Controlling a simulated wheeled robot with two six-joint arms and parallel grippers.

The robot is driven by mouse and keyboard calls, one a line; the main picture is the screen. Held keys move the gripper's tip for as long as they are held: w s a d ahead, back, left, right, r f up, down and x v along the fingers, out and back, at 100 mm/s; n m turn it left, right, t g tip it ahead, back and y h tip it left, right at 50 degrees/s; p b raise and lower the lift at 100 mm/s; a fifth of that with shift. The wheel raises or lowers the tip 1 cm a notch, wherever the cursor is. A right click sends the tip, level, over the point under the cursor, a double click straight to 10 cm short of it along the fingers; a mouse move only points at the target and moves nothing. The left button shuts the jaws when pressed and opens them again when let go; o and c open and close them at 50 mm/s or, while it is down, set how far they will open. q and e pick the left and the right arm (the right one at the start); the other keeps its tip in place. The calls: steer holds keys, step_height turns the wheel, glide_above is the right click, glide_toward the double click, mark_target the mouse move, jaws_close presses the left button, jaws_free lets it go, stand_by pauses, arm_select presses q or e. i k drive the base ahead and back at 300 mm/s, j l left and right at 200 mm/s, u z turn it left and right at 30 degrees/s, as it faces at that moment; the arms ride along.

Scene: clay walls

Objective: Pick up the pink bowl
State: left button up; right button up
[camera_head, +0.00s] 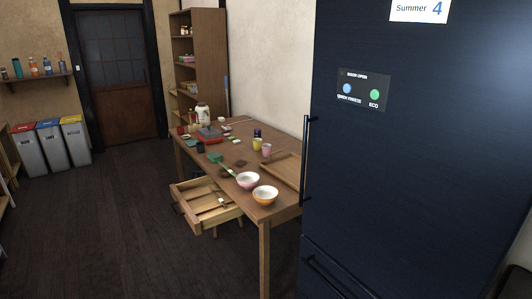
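The pink bowl (248,181) stands upright on the wooden table (225,148), near its front end. It is pink outside and pale inside. An orange bowl (265,195) stands just to its right and nearer to me. A thin green-ended utensil (226,169) lies just to the left of the pink bowl. Neither of my grippers shows in the head view.
A drawer (207,203) stands pulled out at the table's left side. A tall dark fridge (415,150) fills the right. A wooden tray (286,168), cups (266,150) and several small items crowd the table. The floor at left is clear.

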mark_target(247, 181)
steer(key=i+j+z, duration=0.15)
steer(key=z, duration=0.25)
steer(key=i+j+z, duration=0.1)
steer(key=z, duration=0.25)
steer(key=i+j+z, duration=0.1)
steer(key=j+z, duration=0.15)
steer(key=z, duration=0.15)
steer(key=j+z, duration=0.2)
steer(key=z, duration=0.15)
steer(key=i+j, duration=0.05)
